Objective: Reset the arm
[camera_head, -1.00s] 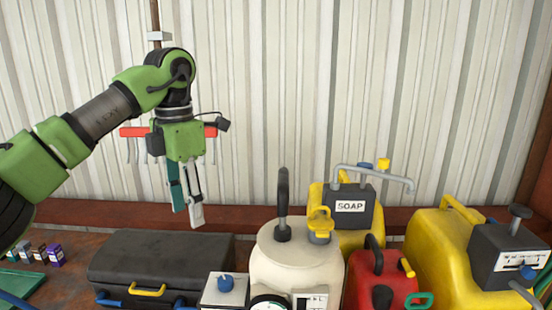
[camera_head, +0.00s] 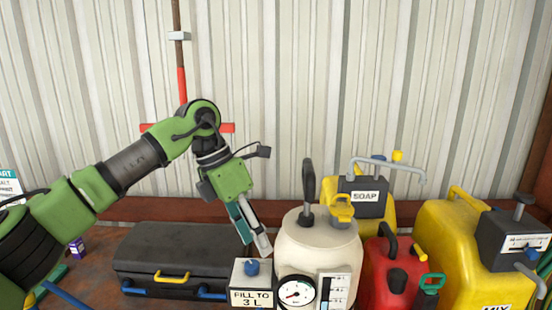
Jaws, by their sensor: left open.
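My left arm comes in from the left, green and black. My left gripper (camera_head: 254,241) points down and to the right, with nothing between its fingers. Its fingertips show in front of the right end of a black case (camera_head: 185,245) and just above a small box marked "FILL TO 3 L" (camera_head: 251,285). The cream tank (camera_head: 318,243) with a black handle stands just right of the fingers. I cannot tell whether the fingers touch anything. My right gripper is not in view.
A red can (camera_head: 392,280), a yellow container with a SOAP label (camera_head: 366,196) and a large yellow container (camera_head: 455,240) crowd the right side. A corrugated metal wall (camera_head: 400,80) closes the back. A small purple box (camera_head: 77,247) sits at the left.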

